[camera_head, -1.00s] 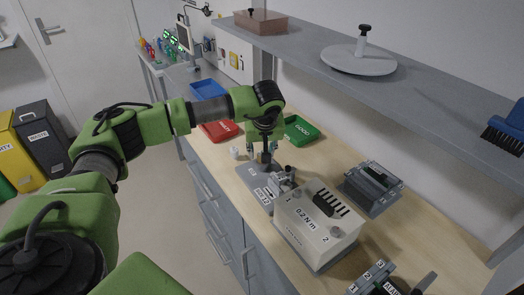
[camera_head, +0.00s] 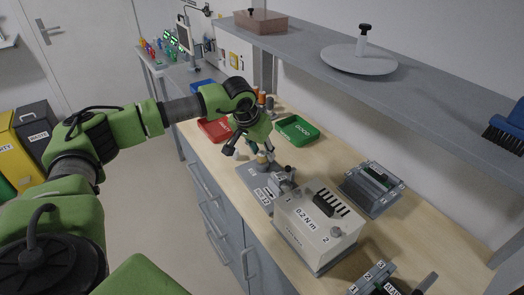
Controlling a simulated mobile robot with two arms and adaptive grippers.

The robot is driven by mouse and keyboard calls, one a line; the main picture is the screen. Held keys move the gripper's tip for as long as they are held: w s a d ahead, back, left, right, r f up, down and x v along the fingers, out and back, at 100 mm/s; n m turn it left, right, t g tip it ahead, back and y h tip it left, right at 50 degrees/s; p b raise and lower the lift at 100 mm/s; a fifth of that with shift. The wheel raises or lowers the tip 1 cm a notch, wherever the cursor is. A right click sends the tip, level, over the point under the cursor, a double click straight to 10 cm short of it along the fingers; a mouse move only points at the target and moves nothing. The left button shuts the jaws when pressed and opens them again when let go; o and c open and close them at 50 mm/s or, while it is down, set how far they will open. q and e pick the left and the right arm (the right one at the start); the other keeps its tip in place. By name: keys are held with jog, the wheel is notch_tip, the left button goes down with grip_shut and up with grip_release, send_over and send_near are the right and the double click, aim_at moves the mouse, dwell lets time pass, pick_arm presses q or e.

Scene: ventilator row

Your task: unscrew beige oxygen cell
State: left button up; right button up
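A small beige oxygen cell (camera_head: 262,161) stands upright at the far end of a grey fixture plate (camera_head: 250,176) on the wooden bench. My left gripper (camera_head: 262,153) points down right at the cell, with its fingers around the cell's top. The gripper and wrist hide much of the upper cell, and I cannot tell whether the fingers touch it. My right gripper is out of view.
A white box marked 0.2 N m (camera_head: 308,228) stands nearer on the bench beside the fixture. Red (camera_head: 212,131) and green (camera_head: 297,130) trays lie behind. A grey device (camera_head: 372,188) stands right. A shelf (camera_head: 400,85) overhangs the bench.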

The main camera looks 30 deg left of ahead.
pick_arm(q)
jog(key=shift+m+h, duration=0.4)
jog(key=shift+m, duration=0.6)
jog(key=c, duration=0.9)
jog(key=n+y, duration=0.1)
jog(key=n, duration=0.1)
jog(key=n+b, duration=0.1)
jog(key=n, duration=0.1)
jog(key=shift+w+d+n+y, duration=0.1)
jog(key=shift+n+y, duration=0.2)
jog(key=shift+y, duration=0.1)
jog(key=shift+n+y, duration=0.3)
jog(key=shift+n, duration=0.4)
